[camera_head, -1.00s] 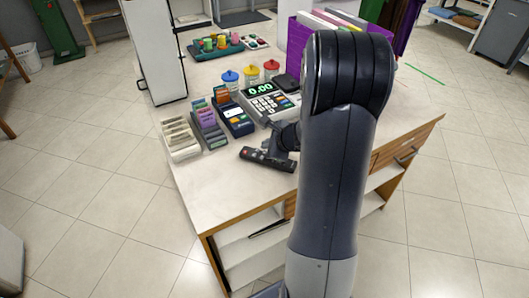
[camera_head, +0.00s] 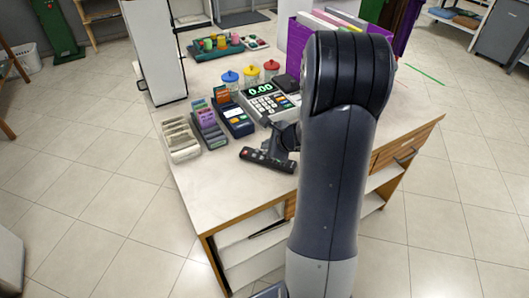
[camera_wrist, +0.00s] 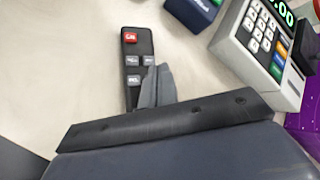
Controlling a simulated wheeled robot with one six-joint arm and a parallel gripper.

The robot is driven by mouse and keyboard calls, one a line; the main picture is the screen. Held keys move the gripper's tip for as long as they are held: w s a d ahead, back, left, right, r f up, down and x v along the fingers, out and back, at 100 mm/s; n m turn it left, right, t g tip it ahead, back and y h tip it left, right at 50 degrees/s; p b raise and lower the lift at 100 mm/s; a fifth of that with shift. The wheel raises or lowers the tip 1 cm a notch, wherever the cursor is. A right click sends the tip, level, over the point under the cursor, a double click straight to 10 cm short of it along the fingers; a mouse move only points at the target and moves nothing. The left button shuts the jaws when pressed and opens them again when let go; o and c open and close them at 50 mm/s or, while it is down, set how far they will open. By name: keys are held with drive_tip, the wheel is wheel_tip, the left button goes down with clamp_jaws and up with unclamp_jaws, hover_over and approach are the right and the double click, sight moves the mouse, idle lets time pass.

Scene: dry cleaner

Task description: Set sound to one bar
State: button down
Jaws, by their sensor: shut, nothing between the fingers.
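A black remote (camera_head: 262,158) lies on the counter (camera_head: 215,185) near its front left edge. In the wrist view the remote (camera_wrist: 129,62) shows a red button (camera_wrist: 130,37) at its far end and a few grey buttons (camera_wrist: 133,61) below it. The button labels are too small to read surely. My gripper (camera_wrist: 160,72) is shut and empty, with its fingertips over or at the remote's right side, beside the right grey button. I cannot tell whether they touch it. The gripper hides the remote's near part. No sound-level display is visible.
A card terminal or register (camera_head: 268,103) reading 0.00 stands behind my gripper. Card holders (camera_head: 207,125) and a beige tray (camera_head: 179,138) stand left of it. Lidded jars (camera_head: 251,75) and a purple bin (camera_head: 294,45) are farther back. Counter space in front of the remote is clear.

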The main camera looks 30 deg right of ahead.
drive_tip(key=shift+f, duration=0.15)
idle(0.4)
drive_tip(key=shift+f+b, duration=0.3)
drive_tip(key=shift+b, duration=0.3)
drive_tip(key=shift+f+b, duration=0.35)
drive_tip(key=shift+b, duration=0.05)
idle(0.4)
drive_tip(key=shift+r, duration=0.1)
drive_tip(key=shift+r+p, duration=0.6)
drive_tip(key=shift+r, duration=0.1)
wheel_tip(320, 180, up, 5)
drive_tip(key=p, duration=0.4)
drive_tip(key=shift+a, duration=0.1)
idle(0.7)
